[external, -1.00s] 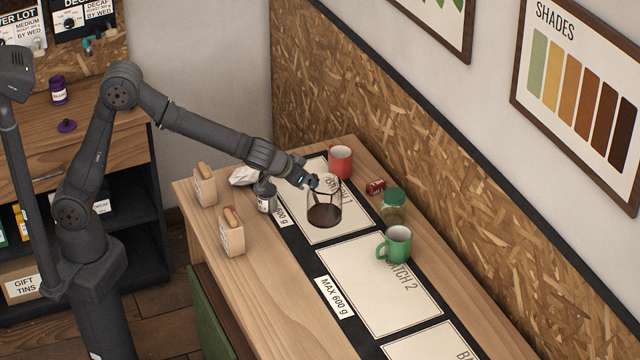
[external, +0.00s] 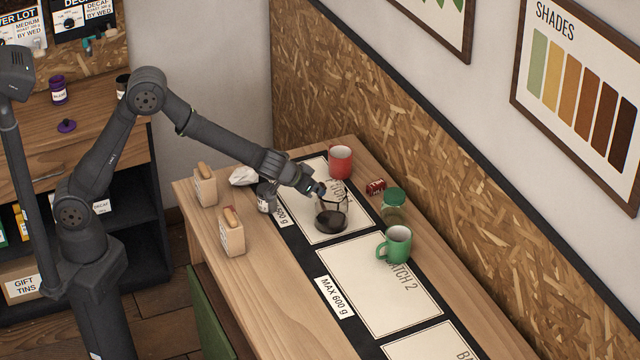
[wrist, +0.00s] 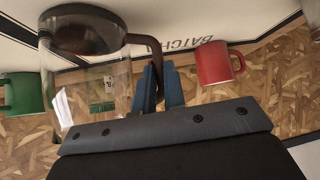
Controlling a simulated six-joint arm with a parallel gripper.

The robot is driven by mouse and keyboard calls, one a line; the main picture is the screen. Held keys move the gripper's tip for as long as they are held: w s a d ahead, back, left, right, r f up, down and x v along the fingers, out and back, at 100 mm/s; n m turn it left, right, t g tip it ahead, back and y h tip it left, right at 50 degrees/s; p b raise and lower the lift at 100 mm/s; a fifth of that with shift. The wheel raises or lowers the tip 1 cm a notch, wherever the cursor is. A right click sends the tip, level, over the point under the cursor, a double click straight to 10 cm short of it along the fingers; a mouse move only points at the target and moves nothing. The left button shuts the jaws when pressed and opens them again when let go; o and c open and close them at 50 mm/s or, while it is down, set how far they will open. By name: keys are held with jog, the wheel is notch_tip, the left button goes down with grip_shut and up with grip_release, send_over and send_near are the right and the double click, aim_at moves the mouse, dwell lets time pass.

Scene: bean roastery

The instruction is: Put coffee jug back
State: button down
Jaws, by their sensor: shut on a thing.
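The coffee jug (external: 331,221) is clear glass with dark coffee at its bottom and a dark handle (wrist: 148,42). My gripper (external: 318,190) is shut on that handle; its blue fingers (wrist: 162,88) show on either side of it in the wrist view. The jug looks upright over the first mat panel (external: 311,221), the one nearest the back. I cannot tell whether its base touches the mat. In the wrist view the jug's glass body (wrist: 90,80) is left of the fingers.
A red mug (external: 340,162) stands behind the jug. A green mug (external: 395,245) and green-lidded jar (external: 393,205) stand to the right, near a small red item (external: 375,187). Two tan bags (external: 205,186) and a grey container (external: 266,198) are left. The "Batch 2" panel (external: 375,290) is mostly clear.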

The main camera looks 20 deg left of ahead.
jog(key=c, duration=1.5)
grip_release()
jog(key=shift+f, duration=0.1)
jog(key=shift+r, duration=0.2)
jog(key=v, duration=1.2)
jog(key=shift+f, duration=0.1)
